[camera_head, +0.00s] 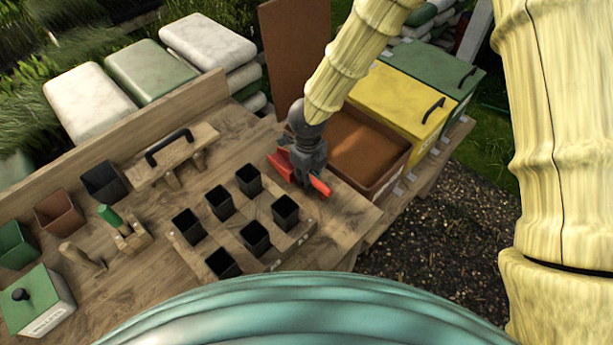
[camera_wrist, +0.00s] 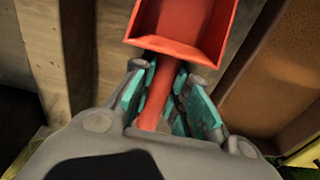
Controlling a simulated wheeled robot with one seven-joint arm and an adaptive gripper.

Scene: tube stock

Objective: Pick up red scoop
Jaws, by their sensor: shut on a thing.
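The red scoop (camera_head: 281,162) is at the right part of the wooden bench, partly hidden behind my gripper (camera_head: 306,178). In the wrist view the scoop's open pan (camera_wrist: 184,28) points away from me, and its handle runs back between the fingers. My gripper (camera_wrist: 170,95) is shut on the handle, with teal pads on both sides of it. A part of the red scoop also shows to the right of the fingers in the head view. I cannot tell whether the scoop touches the bench.
A brown open box (camera_head: 391,178) stands close on the right, with a yellow-lidded box (camera_head: 400,95) and a green-lidded box (camera_head: 440,65) behind. A wooden tray (camera_head: 297,238) with several black pots lies in front. A wooden stand (camera_head: 205,135) with a black handle is to the left.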

